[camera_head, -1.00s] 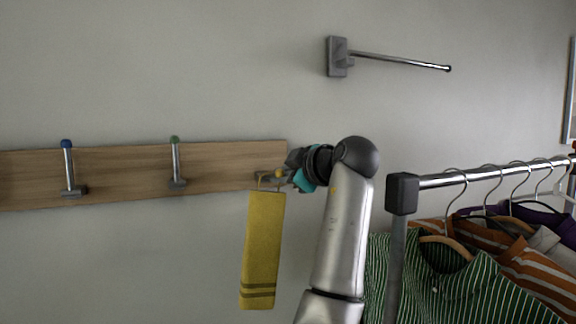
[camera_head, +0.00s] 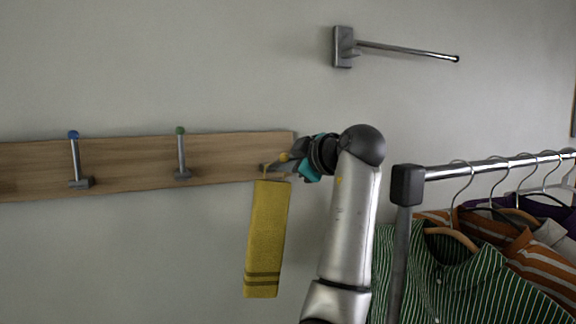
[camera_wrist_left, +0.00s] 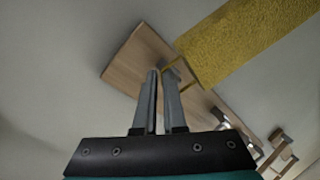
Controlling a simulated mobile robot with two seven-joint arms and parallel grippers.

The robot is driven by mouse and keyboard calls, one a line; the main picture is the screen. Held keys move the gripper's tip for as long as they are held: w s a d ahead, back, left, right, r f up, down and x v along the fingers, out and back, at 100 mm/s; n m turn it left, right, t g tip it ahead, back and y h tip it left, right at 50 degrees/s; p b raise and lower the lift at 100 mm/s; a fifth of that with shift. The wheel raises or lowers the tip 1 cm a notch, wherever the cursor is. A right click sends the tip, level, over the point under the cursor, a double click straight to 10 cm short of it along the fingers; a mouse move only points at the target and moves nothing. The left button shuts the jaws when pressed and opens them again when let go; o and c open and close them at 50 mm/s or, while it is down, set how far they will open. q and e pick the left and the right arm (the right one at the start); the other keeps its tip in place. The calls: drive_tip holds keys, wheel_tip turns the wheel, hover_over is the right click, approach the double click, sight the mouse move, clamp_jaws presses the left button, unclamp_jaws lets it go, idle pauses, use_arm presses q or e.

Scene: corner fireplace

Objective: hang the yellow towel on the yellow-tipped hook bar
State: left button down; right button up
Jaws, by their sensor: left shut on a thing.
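The yellow towel (camera_head: 265,240) with dark stripes near its bottom hangs straight down by a thin loop at its top, in front of the right end of the wooden board (camera_head: 225,158). The yellow-tipped hook (camera_head: 283,157) is at that end, partly hidden by my left gripper (camera_head: 287,168). The gripper is shut on the towel's loop, close beside the hook. In the left wrist view, the fingers (camera_wrist_left: 160,75) are nearly together at the loop, and the towel (camera_wrist_left: 245,40) extends to the upper right. I cannot tell whether the loop is around the hook. My right gripper is out of view.
A blue-tipped hook (camera_head: 76,160) and a green-tipped hook (camera_head: 181,155) stand on the board, both empty. A metal wall bar (camera_head: 405,50) sticks out above. A clothes rack (camera_head: 408,185) with hanging shirts stands to the right of my arm.

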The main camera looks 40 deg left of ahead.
use_arm(q)
drive_tip(key=shift+s+a+r, duration=0.2)
drive_tip(key=shift+s+r, duration=0.1)
drive_tip(key=shift+r, duration=0.4)
drive_tip(key=c, duration=0.9)
unclamp_jaws()
drive_tip(key=shift+c, duration=0.2)
drive_tip(key=shift+f+y, duration=0.15)
drive_tip(key=shift+y, duration=0.15)
drive_tip(key=shift+d, duration=0.1)
drive_tip(key=b+v, duration=0.1)
drive_tip(key=v, duration=1.4)
drive_tip(key=shift+d+b, duration=0.25)
drive_tip(key=shift+b, duration=0.15)
